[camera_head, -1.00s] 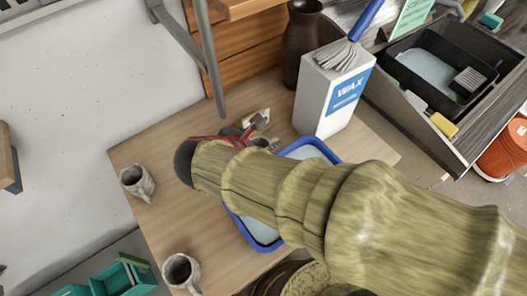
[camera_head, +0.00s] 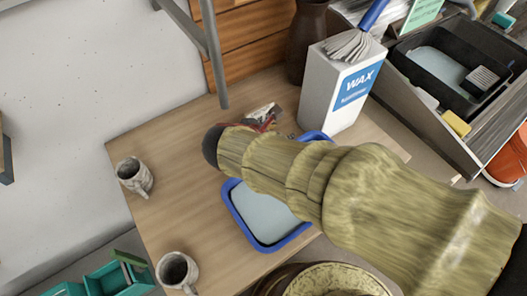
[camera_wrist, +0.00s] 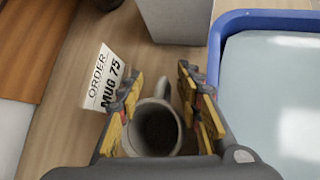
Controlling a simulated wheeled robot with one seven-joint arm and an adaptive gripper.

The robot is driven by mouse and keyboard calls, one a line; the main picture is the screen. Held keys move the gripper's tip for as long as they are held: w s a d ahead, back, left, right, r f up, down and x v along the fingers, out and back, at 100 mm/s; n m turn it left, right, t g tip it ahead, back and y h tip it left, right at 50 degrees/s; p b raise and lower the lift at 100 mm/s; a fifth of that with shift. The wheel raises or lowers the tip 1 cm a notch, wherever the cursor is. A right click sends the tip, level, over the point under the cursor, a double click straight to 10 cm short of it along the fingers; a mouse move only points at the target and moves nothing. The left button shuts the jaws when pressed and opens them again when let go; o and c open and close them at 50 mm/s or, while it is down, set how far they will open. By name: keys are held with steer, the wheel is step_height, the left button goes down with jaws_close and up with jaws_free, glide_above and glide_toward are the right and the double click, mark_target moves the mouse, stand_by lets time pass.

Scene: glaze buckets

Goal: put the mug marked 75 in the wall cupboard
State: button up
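In the wrist view a grey mug (camera_wrist: 157,132) stands between the two fingers of my gripper (camera_wrist: 162,82), its handle toward the top of the picture. My fingers look spread, with a small gap on the mug's right side. The left finger lies close to the mug's rim; I cannot tell whether it touches. A white card (camera_wrist: 103,80) reading "ORDER MUG 75" is just left of the fingers. No marking on the mug is visible. In the head view my arm hides this mug and most of my gripper (camera_head: 264,117). I cannot make out a wall cupboard for sure.
Two other grey mugs stand on the table's left side, one farther back (camera_head: 134,175) and one nearer (camera_head: 177,272). A blue-rimmed tray (camera_head: 268,247) lies right of my gripper. A white WAX box (camera_head: 325,95) stands behind, beside a dark vase (camera_head: 304,40). A grey metal post (camera_head: 214,60) hangs above.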

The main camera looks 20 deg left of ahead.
steer(key=shift+c, duration=0.4)
steer(key=c, duration=0.7)
steer(key=shift+r, duration=0.1)
jaws_close()
